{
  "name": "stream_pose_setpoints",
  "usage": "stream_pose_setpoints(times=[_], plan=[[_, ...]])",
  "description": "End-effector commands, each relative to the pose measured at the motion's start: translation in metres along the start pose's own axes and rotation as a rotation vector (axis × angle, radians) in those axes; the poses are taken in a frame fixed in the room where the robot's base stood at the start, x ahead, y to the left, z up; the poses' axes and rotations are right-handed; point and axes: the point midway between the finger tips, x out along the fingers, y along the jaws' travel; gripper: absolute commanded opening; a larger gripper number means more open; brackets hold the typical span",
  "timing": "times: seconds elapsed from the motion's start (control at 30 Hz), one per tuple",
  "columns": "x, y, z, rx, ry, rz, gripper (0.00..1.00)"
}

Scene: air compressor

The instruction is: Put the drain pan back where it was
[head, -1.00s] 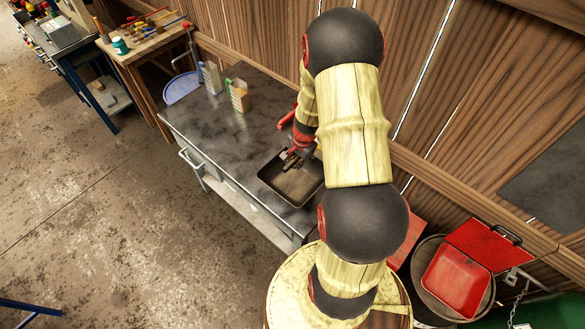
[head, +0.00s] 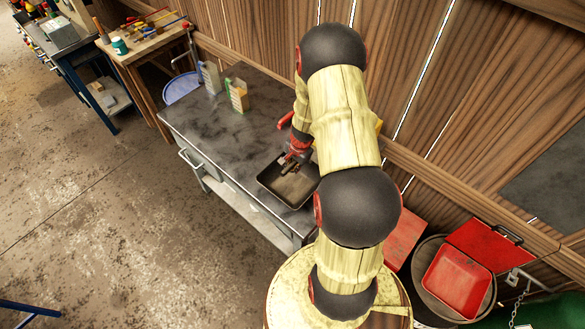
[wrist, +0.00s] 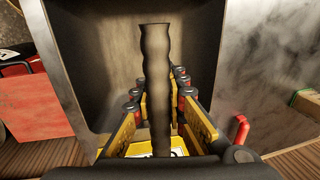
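The drain pan (head: 299,201) is a dark, shallow rectangular tray. It rests on the right end of the grey metal table, with a dull brownish floor inside. My gripper (head: 287,164) is over the pan's far left part. In the wrist view the pan (wrist: 85,60) fills much of the picture beyond the fingers. A dark, ridged handle (wrist: 155,50) runs upright between the yellow finger pads of my gripper (wrist: 159,70), which look closed against its sides. Whether this handle is joined to the pan is hidden.
The grey table (head: 215,130) is clear left of the pan. The wooden wall (head: 270,40) is behind.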

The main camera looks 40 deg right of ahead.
Motion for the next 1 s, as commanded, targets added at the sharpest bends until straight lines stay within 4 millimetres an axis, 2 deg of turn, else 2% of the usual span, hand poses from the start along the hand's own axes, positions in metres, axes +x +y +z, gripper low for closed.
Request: stream_pose_setpoints(times=[0.33,0.67,0.77,1.0], plan=[[0.0,0.0,0.0,0.0,0.0,0.0,0.32],[-0.002,0.0,0.0,0.0,0.0,0.0,0.32],[-0.009,-0.001,0.0,0.0,0.001,-0.001,0.32],[-0.056,-0.002,-0.001,0.0,0.003,-0.003,0.32]])
